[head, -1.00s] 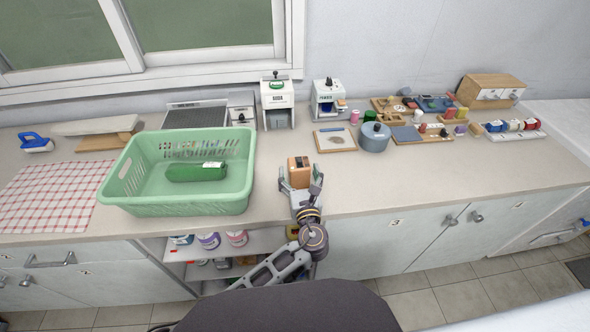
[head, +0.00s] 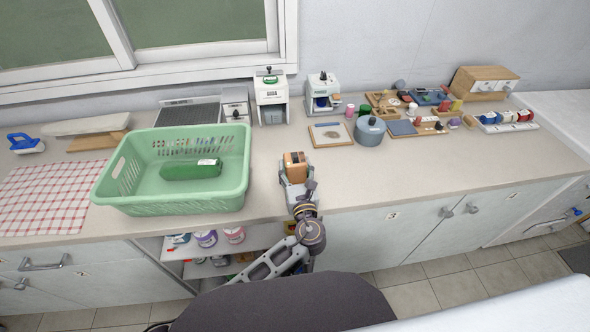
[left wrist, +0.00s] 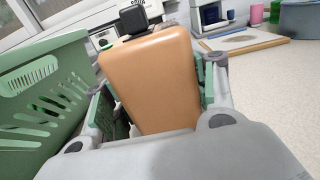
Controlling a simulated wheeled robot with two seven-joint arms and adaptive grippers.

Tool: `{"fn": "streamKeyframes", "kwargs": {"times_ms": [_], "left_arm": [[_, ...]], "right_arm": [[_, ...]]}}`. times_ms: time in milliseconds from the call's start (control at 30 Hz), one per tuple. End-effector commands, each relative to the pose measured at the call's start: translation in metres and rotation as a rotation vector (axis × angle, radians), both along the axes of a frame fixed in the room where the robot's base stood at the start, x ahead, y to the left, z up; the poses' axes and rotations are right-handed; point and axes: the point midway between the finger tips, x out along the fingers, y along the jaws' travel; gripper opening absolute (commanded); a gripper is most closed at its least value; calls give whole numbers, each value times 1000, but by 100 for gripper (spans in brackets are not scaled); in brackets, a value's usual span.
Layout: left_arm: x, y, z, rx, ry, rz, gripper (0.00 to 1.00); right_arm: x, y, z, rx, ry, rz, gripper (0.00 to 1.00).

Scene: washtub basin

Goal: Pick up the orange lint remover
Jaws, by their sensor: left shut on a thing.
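The orange lint remover (head: 296,165) is a small block on the counter, just right of the green basket in the head view. It has a dark part on its top. My left gripper (head: 297,179) is shut on it, reaching in from the front edge of the counter. In the left wrist view the lint remover (left wrist: 155,80) fills the middle, with a green-padded finger pressed to each side. I cannot tell whether its underside touches the counter. My right gripper is not in view.
A green basket (head: 120,198) holding a dark green object (head: 185,171) stands close on the left. Behind are a white dispenser (head: 271,98) and a second one (head: 323,97). A blue-grey pot (head: 369,132) and a framed tray (head: 331,135) sit to the right. The front right counter is clear.

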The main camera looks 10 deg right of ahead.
Motion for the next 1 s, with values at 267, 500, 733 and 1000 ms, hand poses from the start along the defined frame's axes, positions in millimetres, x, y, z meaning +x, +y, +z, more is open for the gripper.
{"fn": "streamKeyframes", "kwargs": {"times_ms": [267,500,733,1000], "left_arm": [[0,0,1,-1,-1,0,36],[0,0,15,-2,-1,0,36],[0,0,45,-4,-3,0,36],[0,0,84,-3,-3,0,36]], "right_arm": [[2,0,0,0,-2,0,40],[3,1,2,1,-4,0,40],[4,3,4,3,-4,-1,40],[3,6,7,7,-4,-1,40]]}}
